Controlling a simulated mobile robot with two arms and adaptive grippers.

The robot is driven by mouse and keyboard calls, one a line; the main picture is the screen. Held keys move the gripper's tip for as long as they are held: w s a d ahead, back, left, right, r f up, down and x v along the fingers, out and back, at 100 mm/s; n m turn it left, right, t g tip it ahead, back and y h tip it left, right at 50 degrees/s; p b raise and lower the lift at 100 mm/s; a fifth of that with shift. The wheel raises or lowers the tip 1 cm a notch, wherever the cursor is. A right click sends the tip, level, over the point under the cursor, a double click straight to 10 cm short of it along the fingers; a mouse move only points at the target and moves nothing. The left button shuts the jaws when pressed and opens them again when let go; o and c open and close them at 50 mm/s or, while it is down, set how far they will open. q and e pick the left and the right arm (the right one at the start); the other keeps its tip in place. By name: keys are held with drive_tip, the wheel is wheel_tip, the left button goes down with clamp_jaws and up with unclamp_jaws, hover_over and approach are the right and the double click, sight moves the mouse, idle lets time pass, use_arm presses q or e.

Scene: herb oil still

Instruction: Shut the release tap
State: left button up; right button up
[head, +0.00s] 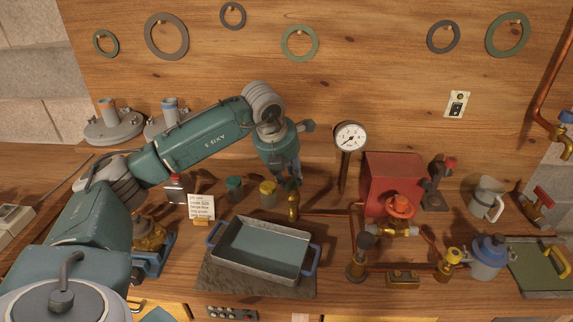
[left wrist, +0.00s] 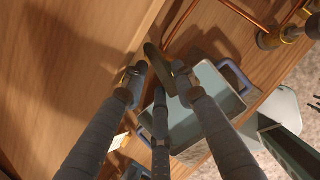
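A small upright brass fitting (head: 293,206) stands at the left end of a copper pipe, behind the metal tray; I cannot tell for sure that it is the release tap. My left gripper (head: 291,182) points down just above it. My right gripper is not in view.
The blue-handled tray (head: 222,261) stands in front. A pressure gauge (head: 350,136) and a red box (head: 391,180) stand to the right, with an orange-red handwheel valve (head: 399,207).

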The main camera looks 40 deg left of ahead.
use_arm(q)
drive_tip(key=shift+f, duration=0.25)
drive_tip(key=shift+w+f, duration=0.1)
drive_tip(key=shift+f, duration=0.05)
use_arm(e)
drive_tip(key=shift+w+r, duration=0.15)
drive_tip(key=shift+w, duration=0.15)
use_arm(q)
drive_tip(key=shift+c, duration=0.5)
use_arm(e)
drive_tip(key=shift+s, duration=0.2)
use_arm(q)
clamp_jaws()
drive_tip(key=shift+a+m, duration=0.1)
drive_tip(key=shift+m, duration=0.2)
drive_tip(key=shift+w+m+h, duration=0.1)
drive_tip(key=shift+m+h, duration=0.3)
drive_tip(key=shift+m, duration=0.6)
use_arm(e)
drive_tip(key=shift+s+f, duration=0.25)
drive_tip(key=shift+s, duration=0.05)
